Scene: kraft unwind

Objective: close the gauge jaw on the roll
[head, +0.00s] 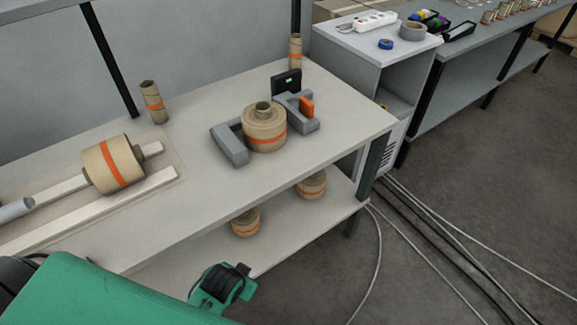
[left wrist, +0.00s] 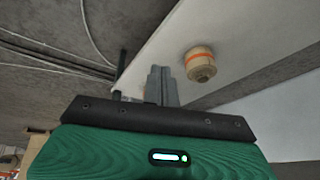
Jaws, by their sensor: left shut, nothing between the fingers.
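The kraft roll (head: 264,131) stands upright on the bench with an orange band around it. A grey gauge jaw (head: 231,147) is on its left and another grey jaw (head: 300,114), bearing an orange block (head: 307,107), is on its right. I cannot tell whether either jaw touches the roll. A black display (head: 287,82) with a green readout stands behind. My left gripper (left wrist: 162,75) shows in the left wrist view, its grey fingers shut and empty, away from the gauge. Its fingers cannot be made out in the head view. My right gripper is not in view.
Another banded roll (head: 113,164) lies on pale rails at the left. Slim cores (head: 153,102) (head: 295,51) stand at the bench's back. Rolls (head: 311,185) (head: 245,222) sit on the lower shelf; one shows in the left wrist view (left wrist: 200,62). Cables (head: 450,240) cross the floor right.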

